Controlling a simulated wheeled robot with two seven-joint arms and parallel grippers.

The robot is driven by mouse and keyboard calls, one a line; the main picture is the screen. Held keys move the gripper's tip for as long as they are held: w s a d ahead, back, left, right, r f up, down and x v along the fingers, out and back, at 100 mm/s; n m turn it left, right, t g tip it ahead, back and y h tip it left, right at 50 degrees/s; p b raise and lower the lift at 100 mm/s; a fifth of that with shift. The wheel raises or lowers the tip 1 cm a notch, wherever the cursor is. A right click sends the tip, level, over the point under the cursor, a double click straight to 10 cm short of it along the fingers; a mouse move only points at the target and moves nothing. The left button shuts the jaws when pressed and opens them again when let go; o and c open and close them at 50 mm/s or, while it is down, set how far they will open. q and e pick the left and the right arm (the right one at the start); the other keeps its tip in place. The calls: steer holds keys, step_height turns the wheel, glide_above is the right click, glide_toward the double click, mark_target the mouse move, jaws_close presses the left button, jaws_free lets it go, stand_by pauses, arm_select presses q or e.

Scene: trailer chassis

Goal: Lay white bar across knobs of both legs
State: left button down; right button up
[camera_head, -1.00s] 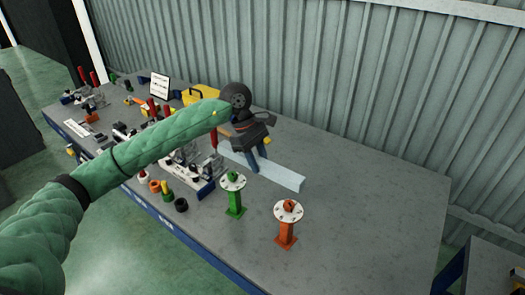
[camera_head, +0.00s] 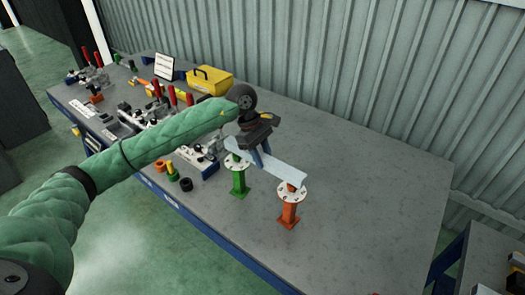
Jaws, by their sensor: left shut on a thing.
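The white bar (camera_head: 283,168) is a long pale channel. My left gripper (camera_head: 260,156) is shut on it near its middle, with the fingers pointing down. The bar spans from above the green leg (camera_head: 239,182) to above the orange leg (camera_head: 288,213). Each leg stands upright on the table with a round white plate on top. The orange knob (camera_head: 291,188) shows partly just under the bar's right end. The green knob is mostly hidden by the bar. I cannot tell whether the bar touches the knobs. My right gripper is not in view.
The grey table (camera_head: 370,200) is clear to the right and behind the legs. Clamp fixtures, black and orange rings (camera_head: 186,184) and a yellow toolbox (camera_head: 210,80) stand on the left. A corrugated wall runs along the back.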

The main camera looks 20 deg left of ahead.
arm_select(q)
steer(key=shift+f, duration=0.1)
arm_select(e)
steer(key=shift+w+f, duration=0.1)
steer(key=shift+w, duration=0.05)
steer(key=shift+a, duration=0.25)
arm_select(q)
steer(key=shift+f+b, duration=0.2)
steer(key=shift+b, duration=0.1)
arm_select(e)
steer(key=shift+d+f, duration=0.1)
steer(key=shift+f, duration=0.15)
arm_select(q)
steer(key=shift+f+b, duration=0.6)
steer(key=shift+b, duration=0.25)
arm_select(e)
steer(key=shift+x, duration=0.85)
arm_select(q)
steer(key=c, duration=0.9)
jaws_free()
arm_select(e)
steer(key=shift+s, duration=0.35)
